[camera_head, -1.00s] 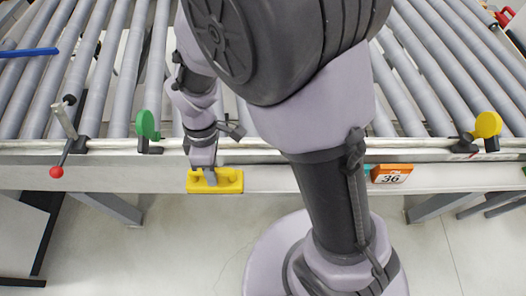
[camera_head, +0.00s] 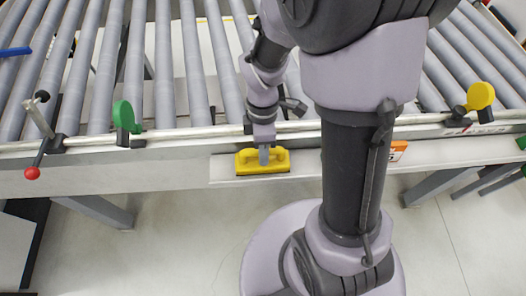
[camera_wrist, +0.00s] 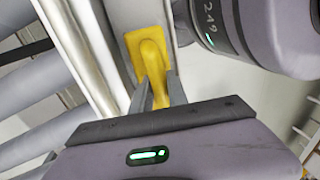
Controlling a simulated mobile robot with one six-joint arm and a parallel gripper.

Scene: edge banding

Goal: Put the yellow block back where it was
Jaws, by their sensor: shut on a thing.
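The yellow block (camera_head: 277,162) has a flat base with a raised handle. My gripper (camera_head: 264,158) is shut on it at the front face of the conveyor, just below the rail, in the head view. In the wrist view the yellow block (camera_wrist: 150,55) sits between the two fingers of my gripper (camera_wrist: 158,92), with its base toward the pale ledge. I cannot tell whether the block touches the ledge or hangs just above it.
The roller conveyor (camera_head: 180,70) fills the back. A green disc (camera_head: 124,115), a yellow disc (camera_head: 480,96) and a red-knobbed lever (camera_head: 33,172) stand along its rail. An orange sign (camera_head: 398,150) is partly hidden behind my arm. The ledge left of the block is clear.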

